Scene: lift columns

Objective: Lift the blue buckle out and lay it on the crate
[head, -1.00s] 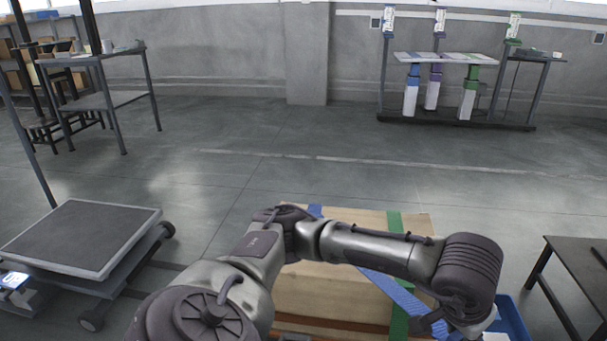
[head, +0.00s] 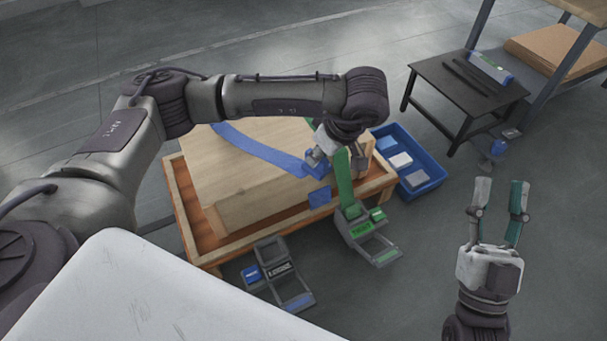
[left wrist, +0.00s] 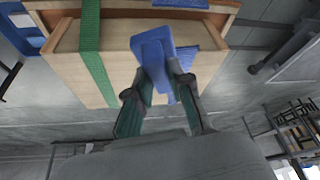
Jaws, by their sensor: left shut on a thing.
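The blue buckle (left wrist: 152,52) is between the fingers of my left gripper (left wrist: 158,92) in the left wrist view. That gripper is shut on it at the crate's front edge. In the head view the left gripper (head: 318,158) is partly hidden by its own wrist. The wooden crate (head: 245,165) carries a blue strap (head: 255,148) across its top and a green strap (head: 343,180) over its front. A short blue piece (head: 320,198) lies against the crate's front. My right gripper (head: 498,215) is open and empty, right of the crate.
The crate stands on an orange-brown wooden base (head: 185,215). A grey frame with blue parts (head: 278,272) and one with green parts (head: 368,237) are at its front. A blue bin (head: 425,180) with small items is behind right. A black table (head: 455,90) stands farther right.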

